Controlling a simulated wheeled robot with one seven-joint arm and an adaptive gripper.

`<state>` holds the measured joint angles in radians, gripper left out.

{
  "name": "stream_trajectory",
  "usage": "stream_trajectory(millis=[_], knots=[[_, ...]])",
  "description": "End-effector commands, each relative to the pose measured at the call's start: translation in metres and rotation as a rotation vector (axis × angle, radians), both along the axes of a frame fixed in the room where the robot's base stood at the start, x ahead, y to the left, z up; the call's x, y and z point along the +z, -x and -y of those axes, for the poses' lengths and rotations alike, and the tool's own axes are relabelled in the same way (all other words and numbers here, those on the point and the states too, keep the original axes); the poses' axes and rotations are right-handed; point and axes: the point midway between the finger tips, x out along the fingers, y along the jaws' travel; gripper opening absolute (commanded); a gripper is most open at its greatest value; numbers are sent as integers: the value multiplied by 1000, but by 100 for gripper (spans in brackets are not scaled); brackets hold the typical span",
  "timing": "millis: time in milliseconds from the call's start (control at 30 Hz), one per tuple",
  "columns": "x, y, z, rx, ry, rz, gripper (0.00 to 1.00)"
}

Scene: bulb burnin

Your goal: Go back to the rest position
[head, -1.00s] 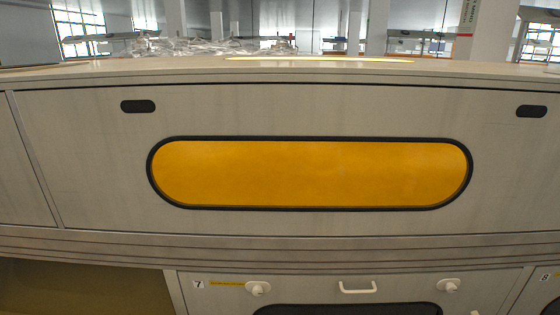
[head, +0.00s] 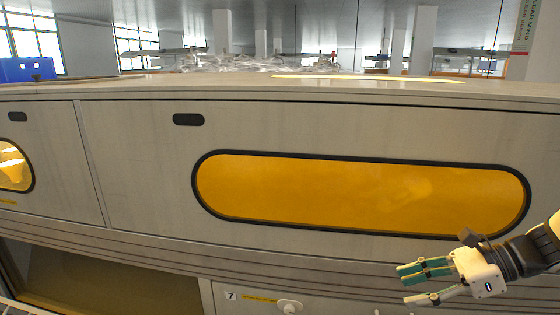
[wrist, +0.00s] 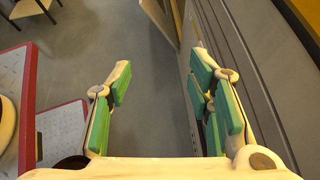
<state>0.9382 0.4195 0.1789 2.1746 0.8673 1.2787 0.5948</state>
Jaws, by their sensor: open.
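My gripper (head: 428,283) shows at the lower right of the head view, in front of the cabinet and pointing left. In the wrist view my gripper (wrist: 158,95) has its two green-padded fingers spread wide apart. Nothing is between them, only grey floor beyond.
A large grey cabinet (head: 140,170) with a long amber window (head: 360,192) fills the head view. A lower door marked 7 (head: 250,298) is below it. A blue crate (head: 28,70) stands on top at the left. In the wrist view, a red-edged board (wrist: 62,130) lies left and the cabinet side (wrist: 235,60) runs close at right.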

Motion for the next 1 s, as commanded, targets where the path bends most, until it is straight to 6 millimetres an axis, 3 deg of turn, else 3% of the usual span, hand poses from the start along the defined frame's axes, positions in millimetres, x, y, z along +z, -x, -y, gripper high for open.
stream_trajectory(millis=[33,200,500,800,1000], knots=[[12,8,-18,90,62,30,47],[39,46,-63,390,247,134,47],[73,125,-111,906,542,340,47],[88,198,-116,1366,796,557,47],[91,225,-107,1562,906,658,47]])
